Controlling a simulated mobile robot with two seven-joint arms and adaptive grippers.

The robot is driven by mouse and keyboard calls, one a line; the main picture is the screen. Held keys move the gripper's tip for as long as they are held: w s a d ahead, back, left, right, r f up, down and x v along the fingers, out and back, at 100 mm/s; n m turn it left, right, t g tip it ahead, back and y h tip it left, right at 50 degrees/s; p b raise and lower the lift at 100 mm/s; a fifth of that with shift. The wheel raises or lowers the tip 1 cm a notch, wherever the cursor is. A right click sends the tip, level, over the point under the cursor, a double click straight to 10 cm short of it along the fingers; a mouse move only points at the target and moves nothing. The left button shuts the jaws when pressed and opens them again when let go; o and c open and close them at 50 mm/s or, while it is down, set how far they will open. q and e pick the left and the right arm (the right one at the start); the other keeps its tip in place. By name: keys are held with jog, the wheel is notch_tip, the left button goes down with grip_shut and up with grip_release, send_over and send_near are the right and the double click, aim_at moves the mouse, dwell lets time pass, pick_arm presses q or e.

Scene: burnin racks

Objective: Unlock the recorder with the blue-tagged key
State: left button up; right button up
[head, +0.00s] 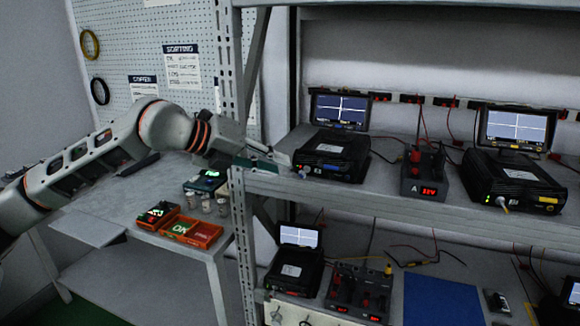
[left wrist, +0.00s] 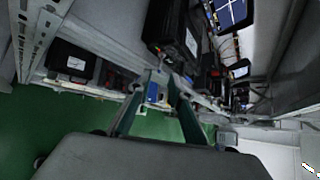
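A black recorder (head: 330,155) with a small screen on top stands at the left end of the upper shelf. A small blue-and-white fitting (head: 303,172) shows low on its front; I cannot tell if it is a key. My left gripper (head: 284,161) reaches in from the left, just left of the recorder's front. In the left wrist view its two fingers (left wrist: 163,82) look apart, with nothing clearly held. A small blue patch (left wrist: 152,92) shows between them; I cannot tell what it is. No blue-tagged key can be made out with certainty. My right gripper is not in view.
The rack's upright (head: 229,75) stands close to my left arm. A second recorder (head: 512,180) and a power supply (head: 424,175) share the upper shelf. A side table (head: 170,245) holds orange trays (head: 192,231) and small cylinders. A blue mat (head: 442,300) lies on the lower shelf.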

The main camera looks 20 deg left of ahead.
aim_at(305, 169)
pick_arm(q)
jog(key=x, duration=0.6)
jog(key=shift+f, duration=0.1)
grip_shut()
